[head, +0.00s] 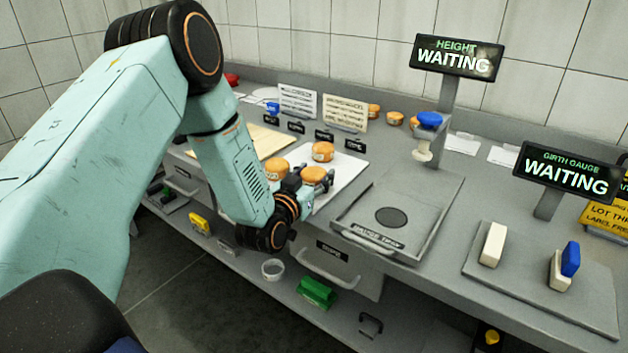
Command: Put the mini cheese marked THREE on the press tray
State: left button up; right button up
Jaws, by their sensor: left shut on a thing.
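Several small orange mini cheeses show. My left gripper (322,180) is shut on one mini cheese (313,174), at the front of a white board (345,172). I cannot tell whether this cheese touches the board. Two others stand close by, a left cheese (276,168) and a back cheese (322,151). Their number marks are too small to read. A grey tray (430,220) with a dark round spot lies to the right, its front label hard to read but seeming to end in "TRAY". No cheese is on it. My right gripper is out of view.
The height gauge sign (457,57) and girth gauge sign (568,175) both read WAITING. A blue-topped post part (428,120) stands behind the tray. White and blue jaws (494,244) stand on a plate at right. More orange cheeses (395,118) sit at the back.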

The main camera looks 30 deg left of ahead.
pick_arm(q)
jog(key=shift+w+d+f, duration=0.1)
jog(key=shift+f, duration=0.4)
jog(key=shift+w+f, duration=0.15)
jog(key=shift+w, duration=0.2)
jog(key=o, duration=1.1)
jog(key=shift+s, duration=0.3)
jog(key=shift+o, duration=0.5)
